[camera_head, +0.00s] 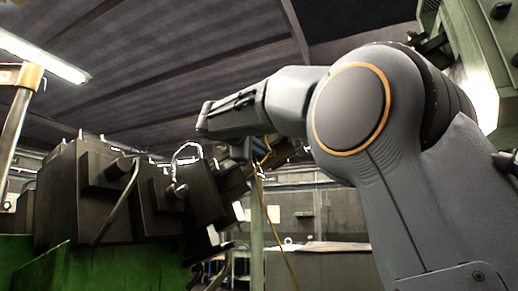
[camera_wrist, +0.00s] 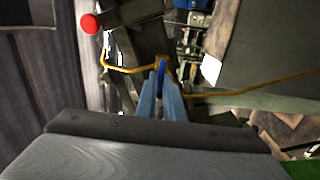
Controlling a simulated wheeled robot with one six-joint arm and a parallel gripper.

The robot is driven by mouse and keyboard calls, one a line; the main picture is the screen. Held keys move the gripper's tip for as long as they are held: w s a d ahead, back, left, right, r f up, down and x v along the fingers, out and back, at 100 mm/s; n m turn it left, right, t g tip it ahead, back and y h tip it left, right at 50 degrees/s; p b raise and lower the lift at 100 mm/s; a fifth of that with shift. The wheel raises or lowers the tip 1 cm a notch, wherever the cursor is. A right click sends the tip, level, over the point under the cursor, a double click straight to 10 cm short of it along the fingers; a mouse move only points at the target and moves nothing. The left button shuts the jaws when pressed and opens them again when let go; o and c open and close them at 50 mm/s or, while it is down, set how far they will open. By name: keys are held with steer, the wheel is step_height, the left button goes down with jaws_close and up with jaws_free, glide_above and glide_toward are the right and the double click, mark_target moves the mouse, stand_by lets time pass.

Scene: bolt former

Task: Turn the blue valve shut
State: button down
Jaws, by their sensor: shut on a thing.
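The blue valve (camera_wrist: 161,69) shows as a narrow blue handle in the middle of the wrist view, on a thin yellow pipe (camera_wrist: 125,69). My gripper (camera_wrist: 160,80) has its two light-blue fingers closed on this handle, one on each side. The fingers hide much of the handle, so its exact angle is hard to tell. In the head view my arm reaches left to the dark machine, and its wrist hides most of the valve area. The yellow pipe also shows there (camera_head: 266,153).
The dark bolt former (camera_head: 75,195) with a green base stands at the left in the head view. A thin post (camera_head: 257,240) and a hanging yellow line are close by the wrist. A red round knob (camera_wrist: 90,23) is at the upper left in the wrist view.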

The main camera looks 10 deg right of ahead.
stand_by(0.3)
steer(key=c, duration=1.9)
jaws_free()
steer(key=shift+o, duration=0.2)
steer(key=shift+a, duration=0.1)
steer(key=b+v, duration=0.3)
steer(key=v, duration=0.4)
steer(key=shift+s+a, duration=0.2)
steer(key=shift+s, duration=0.05)
